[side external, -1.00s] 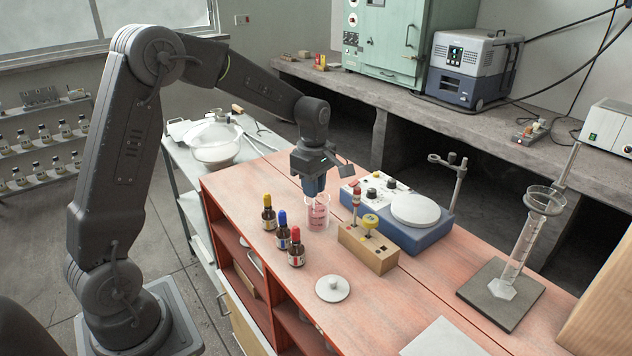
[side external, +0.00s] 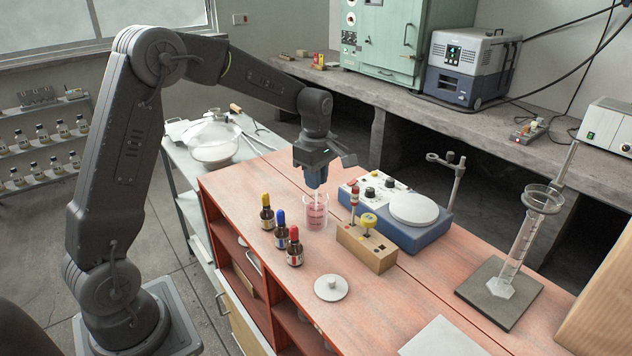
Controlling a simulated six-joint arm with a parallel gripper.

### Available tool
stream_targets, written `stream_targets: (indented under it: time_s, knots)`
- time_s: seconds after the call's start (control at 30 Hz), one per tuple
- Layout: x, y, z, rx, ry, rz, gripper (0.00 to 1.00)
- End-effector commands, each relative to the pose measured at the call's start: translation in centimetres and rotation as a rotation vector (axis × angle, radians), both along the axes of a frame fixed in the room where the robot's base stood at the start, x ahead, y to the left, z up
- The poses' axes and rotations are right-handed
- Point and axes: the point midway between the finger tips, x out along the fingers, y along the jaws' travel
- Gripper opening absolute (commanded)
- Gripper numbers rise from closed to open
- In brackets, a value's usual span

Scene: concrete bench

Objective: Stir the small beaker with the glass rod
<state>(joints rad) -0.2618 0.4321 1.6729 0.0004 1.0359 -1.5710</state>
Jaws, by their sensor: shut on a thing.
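The small beaker (side external: 316,219) is clear glass with pink-red contents or markings and stands upright on the reddish bench top. My gripper (side external: 317,183) is right above it, pointing down, shut on the glass rod (side external: 316,197). Only a short pale length of the rod shows below the jaws. It reaches down to the beaker's mouth; its lower end is hard to make out inside the beaker.
Three dropper bottles with yellow, blue and red caps (side external: 280,237) stand just left of the beaker. A wooden block (side external: 366,250) with knobs and a blue stirrer plate (side external: 410,232) stand close on the right. A white lid (side external: 331,288) lies in front. A cylinder stand (side external: 498,292) is far right.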

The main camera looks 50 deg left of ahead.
Motion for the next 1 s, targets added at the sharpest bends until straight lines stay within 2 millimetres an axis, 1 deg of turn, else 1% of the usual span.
stream_targets:
  time_s: [0.1,1.0]
  knots:
    - [0.0,0.0,0.9,0.001,-0.002,0.0,0.0]
    - [0.0,0.0,6.9,0.001,-0.002,0.0,0.0]
